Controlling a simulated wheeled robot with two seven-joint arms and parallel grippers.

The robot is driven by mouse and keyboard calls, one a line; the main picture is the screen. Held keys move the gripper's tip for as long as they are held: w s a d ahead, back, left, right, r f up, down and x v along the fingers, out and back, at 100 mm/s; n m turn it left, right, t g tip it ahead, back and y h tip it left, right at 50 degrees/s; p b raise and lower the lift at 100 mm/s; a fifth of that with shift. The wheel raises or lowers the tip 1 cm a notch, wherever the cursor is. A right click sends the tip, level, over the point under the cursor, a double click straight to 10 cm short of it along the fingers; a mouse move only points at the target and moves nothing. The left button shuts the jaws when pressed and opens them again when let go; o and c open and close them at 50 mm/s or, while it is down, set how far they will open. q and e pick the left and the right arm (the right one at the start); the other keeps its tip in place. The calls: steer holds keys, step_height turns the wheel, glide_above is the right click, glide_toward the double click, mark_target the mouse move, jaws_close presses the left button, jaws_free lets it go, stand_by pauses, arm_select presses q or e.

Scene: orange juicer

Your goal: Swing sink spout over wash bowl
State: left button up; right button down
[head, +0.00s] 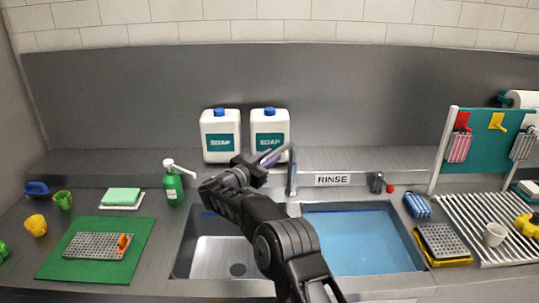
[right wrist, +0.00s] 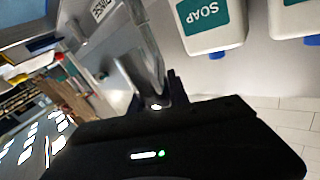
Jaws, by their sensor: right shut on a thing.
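The sink spout (head: 282,152) is a grey metal tube on an upright post (head: 292,178) behind the divider between the two bowls. It points left and toward me from the post top. My right gripper (head: 263,166) is shut on the spout near its free end, above the back right part of the left bowl. In the right wrist view the metal spout (right wrist: 146,70) runs up from between the fingers. The left bowl (head: 212,258) is bare metal with a round drain; my right arm hides part of it. My left gripper is not in view.
The right bowl (head: 362,240) holds blue water, below a RINSE sign (head: 332,180). Two white soap jugs (head: 220,150) stand on the back ledge. A green soap pump bottle (head: 173,186) stands left of the sink. A ribbed drying rack (head: 475,225) is at right.

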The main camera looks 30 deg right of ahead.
steer(key=shift+r+m, duration=0.1)
steer(key=shift+m, duration=0.2)
steer(key=shift+r, duration=0.1)
steer(key=c, duration=1.7)
jaws_free()
steer(key=o, duration=0.4)
steer(key=shift+w, duration=0.2)
steer(key=b+v, duration=0.1)
steer(key=v, duration=0.3)
steer(key=b+v, duration=0.1)
steer(key=v, duration=0.1)
steer(key=shift+a+f+b, duration=0.25)
steer(key=shift+a+b, duration=0.05)
steer(key=shift+a, duration=0.1)
steer(key=shift+s+a+r, duration=0.15)
steer(key=shift+s+a, duration=0.2)
steer(key=shift+a, duration=0.15)
